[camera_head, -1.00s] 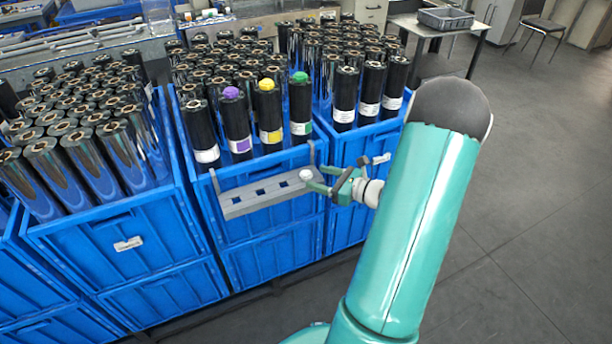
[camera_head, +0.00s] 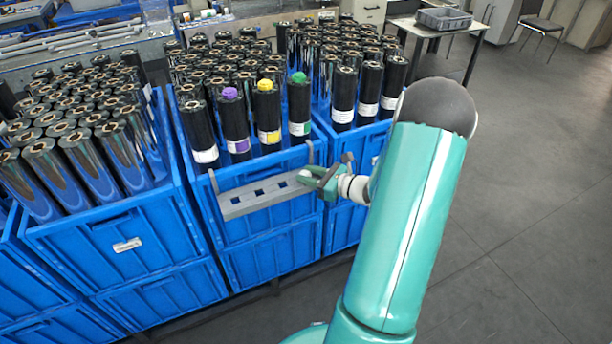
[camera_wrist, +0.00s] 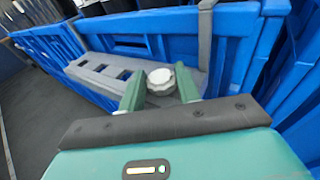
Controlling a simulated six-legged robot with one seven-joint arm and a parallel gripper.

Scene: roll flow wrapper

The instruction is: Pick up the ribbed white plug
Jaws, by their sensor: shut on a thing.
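The ribbed white plug (camera_wrist: 160,80) sits at the end of the grey holder (camera_wrist: 92,70), which hangs on the front of a blue crate. In the head view the plug (camera_head: 304,174) is a small white spot at the right end of the holder (camera_head: 240,203), partly hidden by the fingers. My gripper (camera_head: 310,177) is shut on the plug, its green fingers on either side. In the wrist view the fingers (camera_wrist: 160,88) flank the plug. Whether the plug still touches the holder cannot be told.
The holder has several square holes, open beside the plug. Blue crates (camera_head: 130,245) stand below and around, full of dark rolls. Three rolls carry purple (camera_head: 230,94), yellow (camera_head: 265,85) and green (camera_head: 299,78) plugs. A grey hook arm (camera_wrist: 205,40) rises close by the right finger.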

